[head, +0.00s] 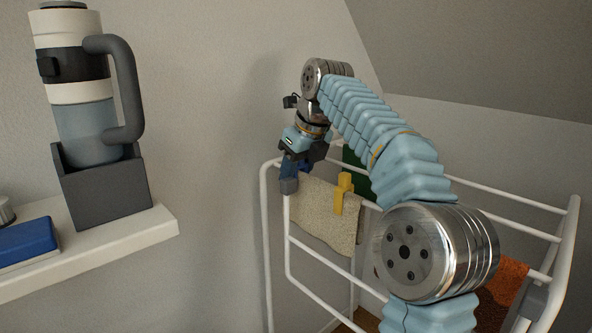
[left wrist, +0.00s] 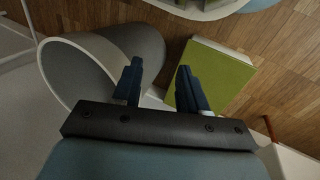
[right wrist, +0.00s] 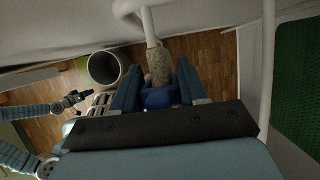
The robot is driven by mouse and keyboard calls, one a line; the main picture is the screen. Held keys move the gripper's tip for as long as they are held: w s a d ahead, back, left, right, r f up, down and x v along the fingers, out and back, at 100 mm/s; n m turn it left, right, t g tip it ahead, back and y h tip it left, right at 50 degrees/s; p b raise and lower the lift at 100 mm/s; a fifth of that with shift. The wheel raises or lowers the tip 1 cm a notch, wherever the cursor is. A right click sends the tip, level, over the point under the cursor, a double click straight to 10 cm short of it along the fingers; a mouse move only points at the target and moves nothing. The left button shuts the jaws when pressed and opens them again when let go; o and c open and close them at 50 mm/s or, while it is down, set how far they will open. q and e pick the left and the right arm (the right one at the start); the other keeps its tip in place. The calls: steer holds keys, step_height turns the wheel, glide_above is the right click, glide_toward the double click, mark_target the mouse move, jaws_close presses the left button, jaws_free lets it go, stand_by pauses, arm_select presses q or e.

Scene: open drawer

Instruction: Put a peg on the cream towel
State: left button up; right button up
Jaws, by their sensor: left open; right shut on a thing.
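The cream towel (head: 325,212) hangs over the left end of the white drying rack (head: 272,240). A yellow peg (head: 345,190) sits on its top edge. My right gripper (head: 289,183) is at the rack's left corner, just left of the towel. In the right wrist view it is shut on a blue peg (right wrist: 160,98), with the cream towel (right wrist: 158,66) just beyond the fingertips. I cannot tell whether the peg touches the towel or rail. My left gripper (left wrist: 158,80) is open and empty in the left wrist view, away from the rack.
A green towel (right wrist: 303,85) and an orange-brown towel (head: 511,275) hang on other parts of the rack. A shelf (head: 150,228) on the left holds a flask (head: 85,125) in a grey holder. Below my left gripper are a grey round bin (left wrist: 70,75) and a green-topped box (left wrist: 222,72).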

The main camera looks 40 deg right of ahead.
steer(key=shift+f, duration=0.15)
steer(key=o, duration=1.1)
steer(key=p+v, duration=0.5)
steer(key=v, duration=0.8)
steer(key=shift+r, duration=0.35)
steer(key=shift+s, duration=0.1)
